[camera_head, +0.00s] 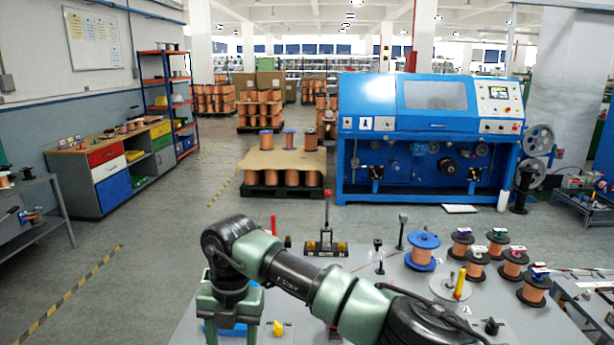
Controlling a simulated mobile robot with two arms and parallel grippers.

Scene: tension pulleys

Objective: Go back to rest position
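One of my arms, black and dull green, comes in from the bottom right and crosses the front of the grey table (375,270). I take it for my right arm. Its end, the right gripper (231,334), points down at the table's left part. Two green prongs show apart, but the tips are cut off by the lower edge, so its opening is unclear. A blue item (225,328) shows behind the prongs; I cannot tell whether they touch it. My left gripper is not in view. A blue spool (423,250) and several copper wire spools (475,262) stand on the table's right.
A black fixture with yellow parts (326,247) stands at the table's back edge. A round plate with a yellow handle (459,286) lies right of my arm. A small yellow piece (278,328) lies near the gripper. A blue machine (430,135) stands behind the table.

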